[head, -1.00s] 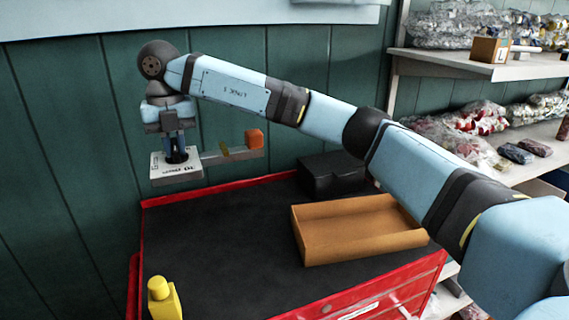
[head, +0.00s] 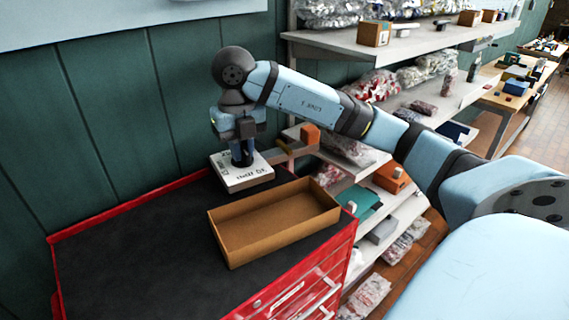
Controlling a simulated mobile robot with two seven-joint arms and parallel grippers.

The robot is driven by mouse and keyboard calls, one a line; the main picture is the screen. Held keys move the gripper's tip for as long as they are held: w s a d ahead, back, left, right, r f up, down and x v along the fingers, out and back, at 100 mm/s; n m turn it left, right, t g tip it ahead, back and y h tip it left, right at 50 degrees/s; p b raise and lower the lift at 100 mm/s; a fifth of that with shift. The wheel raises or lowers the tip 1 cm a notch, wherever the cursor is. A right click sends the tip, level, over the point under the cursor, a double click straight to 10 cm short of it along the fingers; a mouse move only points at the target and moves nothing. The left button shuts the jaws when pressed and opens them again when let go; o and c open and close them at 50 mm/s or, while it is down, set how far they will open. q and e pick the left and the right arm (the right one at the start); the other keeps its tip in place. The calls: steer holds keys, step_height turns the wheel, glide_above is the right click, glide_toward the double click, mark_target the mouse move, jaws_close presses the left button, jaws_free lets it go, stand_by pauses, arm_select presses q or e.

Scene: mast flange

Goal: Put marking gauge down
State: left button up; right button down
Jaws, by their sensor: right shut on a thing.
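My right gripper (head: 242,158) points down at the back of the red tool chest and is shut on the marking gauge. The marking gauge shows as a flat white block with dark lettering (head: 241,175) under the fingers. A thin beam (head: 291,151) reaches right from it to an orange block (head: 310,134). The gauge appears held above the chest's back edge; the gap below it is hard to judge. My left gripper is not in view.
The red tool chest has a dark top (head: 140,255), clear at the left and front. An open brown tray (head: 275,222) sits on its right part, just in front of the gauge. Shelves with bagged goods (head: 415,70) stand behind and right. A green wall (head: 110,110) is behind.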

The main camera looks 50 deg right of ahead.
steer(key=shift+s+d+f, duration=0.2)
step_height(320, 180, down, 19)
steer(key=shift+f+p, duration=0.2)
steer(key=shift+p, duration=0.35)
steer(key=shift+f, duration=0.2)
steer(key=c, duration=1.1)
jaws_free()
steer(key=shift+r, duration=0.15)
